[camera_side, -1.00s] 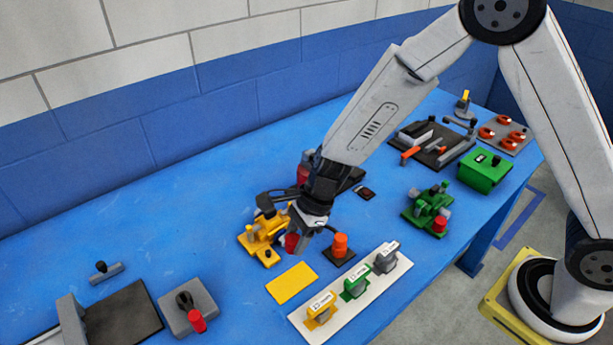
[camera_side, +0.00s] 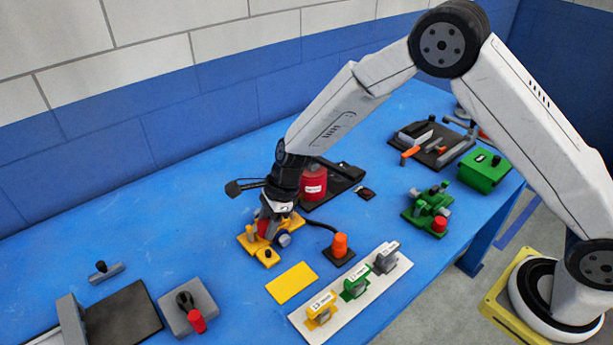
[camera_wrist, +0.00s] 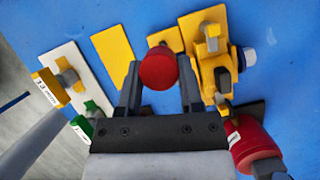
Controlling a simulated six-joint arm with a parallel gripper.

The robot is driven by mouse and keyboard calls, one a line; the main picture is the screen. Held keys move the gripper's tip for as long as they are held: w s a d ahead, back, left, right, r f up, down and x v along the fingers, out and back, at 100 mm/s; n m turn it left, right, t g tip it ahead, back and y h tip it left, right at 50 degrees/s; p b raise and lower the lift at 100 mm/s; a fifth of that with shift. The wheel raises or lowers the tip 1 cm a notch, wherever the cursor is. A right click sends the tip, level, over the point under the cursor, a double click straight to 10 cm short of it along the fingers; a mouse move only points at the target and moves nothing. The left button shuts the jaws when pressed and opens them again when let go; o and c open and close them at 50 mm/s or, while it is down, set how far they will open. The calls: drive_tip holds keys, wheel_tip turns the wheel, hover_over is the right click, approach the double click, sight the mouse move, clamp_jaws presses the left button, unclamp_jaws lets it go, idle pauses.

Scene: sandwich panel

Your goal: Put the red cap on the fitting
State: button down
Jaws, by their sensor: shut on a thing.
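The red cap (camera_wrist: 158,68) sits between the fingertips of my gripper (camera_wrist: 160,75) in the wrist view, and the gripper is shut on it. In the side view my gripper (camera_side: 271,214) is low over the yellow fixture (camera_side: 250,244), with a bit of red cap (camera_side: 264,228) showing below it. The yellow fixture (camera_wrist: 207,55) lies just right of the cap in the wrist view and has a blue and white round part (camera_wrist: 248,58). I cannot tell which part is the fitting, or whether the cap touches it.
A red cylinder (camera_side: 313,184) on a dark base stands close behind and right of the gripper. An orange knob (camera_side: 340,243) on a black base, a flat yellow plate (camera_side: 291,283) and a white strip with tagged valves (camera_side: 371,288) lie in front.

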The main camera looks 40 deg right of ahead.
sight(268, 251)
drive_tip(key=shift+f, duration=0.15)
drive_tip(key=shift+f, duration=2.25)
drive_tip(key=shift+f, duration=1.6)
idle(1.1)
unclamp_jaws()
idle(0.4)
drive_tip(key=shift+r, duration=0.15)
drive_tip(key=shift+r, duration=3.6)
